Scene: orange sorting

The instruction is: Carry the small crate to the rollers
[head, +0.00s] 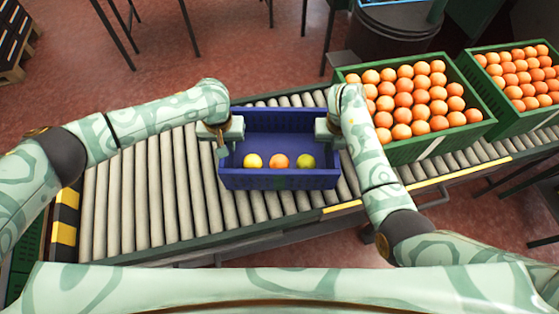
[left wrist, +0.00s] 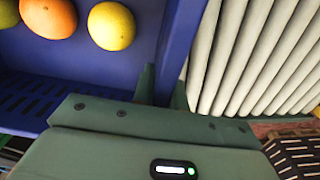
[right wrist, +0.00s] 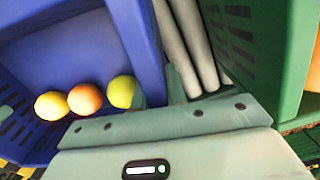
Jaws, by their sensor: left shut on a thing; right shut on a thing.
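The small blue crate (head: 280,180) is upright at the middle of the head view, over the grey rollers (head: 160,190). I cannot tell whether its bottom touches them. Inside, along its near wall, lie a yellow fruit (head: 253,161), an orange one (head: 279,161) and a yellow-green one (head: 305,161). My left gripper (head: 222,142) is shut on the crate's left wall, which also shows in the left wrist view (left wrist: 178,40). My right gripper (head: 335,136) is shut on its right wall, also seen in the right wrist view (right wrist: 143,45).
A green crate full of oranges (head: 440,138) stands on the conveyor close to the right of my right gripper. Another full green crate (head: 491,95) is beyond it. The rollers left of the blue crate are bare. A dark bin (head: 395,35) stands behind the conveyor.

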